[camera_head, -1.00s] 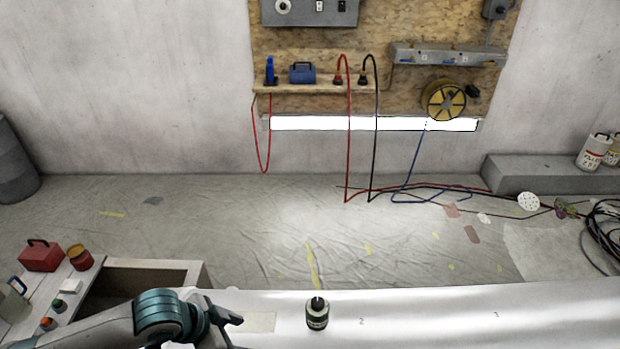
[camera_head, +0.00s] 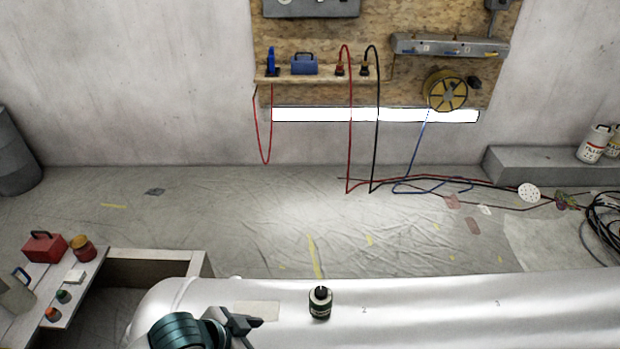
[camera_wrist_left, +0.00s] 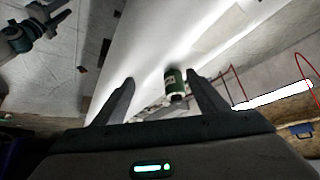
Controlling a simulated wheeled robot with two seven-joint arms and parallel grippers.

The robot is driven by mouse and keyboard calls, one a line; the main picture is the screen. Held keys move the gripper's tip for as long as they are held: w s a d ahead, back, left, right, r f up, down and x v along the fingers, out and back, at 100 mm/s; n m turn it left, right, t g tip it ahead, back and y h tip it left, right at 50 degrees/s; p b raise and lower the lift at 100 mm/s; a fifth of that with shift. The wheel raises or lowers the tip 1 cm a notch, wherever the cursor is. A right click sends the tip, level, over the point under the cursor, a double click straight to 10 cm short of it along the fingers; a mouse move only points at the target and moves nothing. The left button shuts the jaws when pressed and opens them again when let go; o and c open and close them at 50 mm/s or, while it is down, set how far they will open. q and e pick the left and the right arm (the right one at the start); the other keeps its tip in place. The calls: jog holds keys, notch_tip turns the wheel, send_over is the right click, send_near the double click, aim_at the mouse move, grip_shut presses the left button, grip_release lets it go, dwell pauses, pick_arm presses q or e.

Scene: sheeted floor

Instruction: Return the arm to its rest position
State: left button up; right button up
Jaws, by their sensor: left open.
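My left gripper (camera_head: 247,325) is at the bottom of the head view, over the pale smooth surface. In the left wrist view (camera_wrist_left: 160,79) its two fingers are spread with nothing held between them. A small dark canister with a pale label (camera_head: 320,303) stands upright on the surface, to the right of the gripper and apart from it.
The pale surface (camera_head: 450,305) is clear right of the canister. At left, a bench (camera_head: 75,295) holds a red box (camera_head: 44,246), a red-yellow can (camera_head: 82,249) and a jug (camera_head: 14,294). Cables (camera_head: 430,185) lie on the sheeted floor below a wall board (camera_head: 400,75).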

pick_arm(q)
jog(key=s+a+f+n+g+y, duration=0.1)
jog(key=s+a+f+n+y, duration=0.25)
jog(key=s+a, duration=0.35)
jog(key=s+a+f+n+y, duration=0.25)
jog(key=s+a+n, duration=0.3)
jog(key=s, duration=0.35)
notch_tip(320, 180, down, 26)
jog(key=w+d+m+h, duration=0.1)
jog(key=w+d, duration=0.1)
jog(key=s+f, duration=0.5)
jog(key=f, duration=0.3)
jog(key=s+f, duration=0.5)
jog(key=f, duration=0.4)
jog(key=shift+a+m, duration=0.3)
jog(key=shift+a, duration=0.15)
pick_arm(e)
jog(key=shift+w+r, duration=0.1)
jog(key=shift+w, duration=0.7)
jog(key=shift+s, duration=0.15)
